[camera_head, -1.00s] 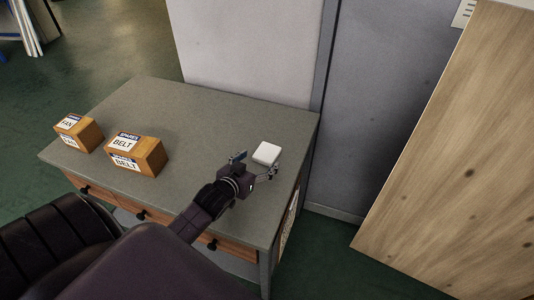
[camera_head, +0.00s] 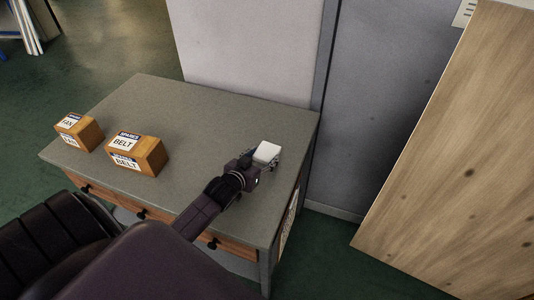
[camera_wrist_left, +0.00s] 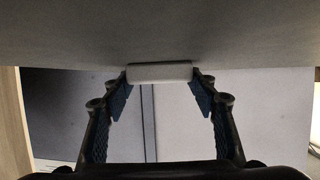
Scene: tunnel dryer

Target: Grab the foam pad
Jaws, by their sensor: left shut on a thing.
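The white foam pad (camera_head: 267,151) is at the right end of the grey-topped cabinet (camera_head: 190,160), near its right edge. In the left wrist view the pad (camera_wrist_left: 160,72) shows as a flat white block between the tips of my two fingers. My left gripper (camera_head: 260,160) has its fingers at the two sides of the pad and is shut on it. The pad still appears to be at the cabinet top. My right gripper is in none of the views.
Two brown boxes stand on the cabinet's left part: a belt box (camera_head: 137,155) and a smaller fan box (camera_head: 79,132). Drawers with dark knobs (camera_head: 141,215) line the front. A grey wall panel (camera_head: 250,50) stands behind. A large wooden board (camera_head: 460,150) is at the right.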

